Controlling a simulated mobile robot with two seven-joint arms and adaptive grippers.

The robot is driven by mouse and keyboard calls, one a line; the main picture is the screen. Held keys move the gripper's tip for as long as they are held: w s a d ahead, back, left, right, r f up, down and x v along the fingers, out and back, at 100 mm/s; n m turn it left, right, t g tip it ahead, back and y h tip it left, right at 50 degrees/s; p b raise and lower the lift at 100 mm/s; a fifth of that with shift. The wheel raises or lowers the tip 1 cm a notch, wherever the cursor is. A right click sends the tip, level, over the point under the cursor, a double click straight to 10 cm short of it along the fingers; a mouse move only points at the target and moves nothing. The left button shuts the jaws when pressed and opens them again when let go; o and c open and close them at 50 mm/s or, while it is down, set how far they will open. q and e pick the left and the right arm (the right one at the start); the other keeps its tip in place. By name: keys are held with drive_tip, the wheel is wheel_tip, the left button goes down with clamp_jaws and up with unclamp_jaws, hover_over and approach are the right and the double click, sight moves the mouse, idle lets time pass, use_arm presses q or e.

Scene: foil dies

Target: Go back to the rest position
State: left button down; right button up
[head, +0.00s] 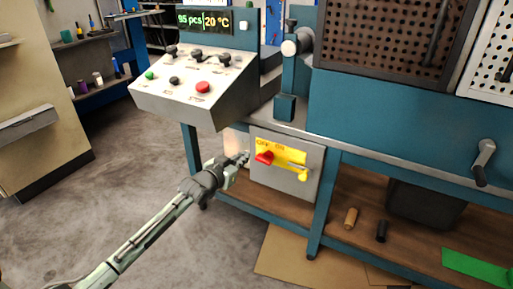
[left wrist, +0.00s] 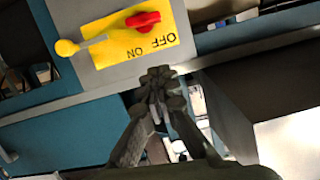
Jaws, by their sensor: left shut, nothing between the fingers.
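My left gripper (head: 240,160) is shut and empty, just left of a grey switch box under the machine's bench. In the left wrist view the gripper (left wrist: 159,77) shows its fingertips together, near the edge of the box and apart from the switch parts as far as I can tell. The box carries a yellow OFF/ON plate (head: 291,154) with a red knob (head: 264,158) at the OFF side and a yellow lever (head: 303,175) at the right. The red knob also shows in the left wrist view (left wrist: 143,19). My right gripper is not in view.
A control panel (head: 180,94) with a red button stands above my left arm. The blue machine frame (head: 318,205) and its lower wooden shelf (head: 340,190) are close to the gripper. A cardboard sheet (head: 290,265) lies on the floor. Grey floor (head: 90,215) is free at the left.

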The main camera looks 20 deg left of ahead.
use_arm(q)
drive_tip(key=shift+f, duration=0.1)
drive_tip(key=s+d+f+g, duration=0.1)
drive_tip(key=s+f+g, duration=0.1)
drive_tip(key=s+f, duration=0.4)
drive_tip(key=s+d+f+g, duration=0.1)
drive_tip(key=s+f+g, duration=0.15)
drive_tip(key=f, duration=0.55)
drive_tip(key=s+d+f+g, duration=0.1)
drive_tip(key=s+f+g, duration=0.1)
drive_tip(key=s+f, duration=0.4)
drive_tip(key=s+d+f+g+y, duration=0.1)
drive_tip(key=s+f+g, duration=0.2)
drive_tip(key=s+f, duration=0.4)
drive_tip(key=s+d+f+g+y, duration=0.1)
drive_tip(key=s+f, duration=0.6)
drive_tip(key=s, duration=1.2)
drive_tip(key=shift+d+f+g, duration=0.25)
drive_tip(key=shift+d+g, duration=0.35)
drive_tip(key=shift+g, duration=0.55)
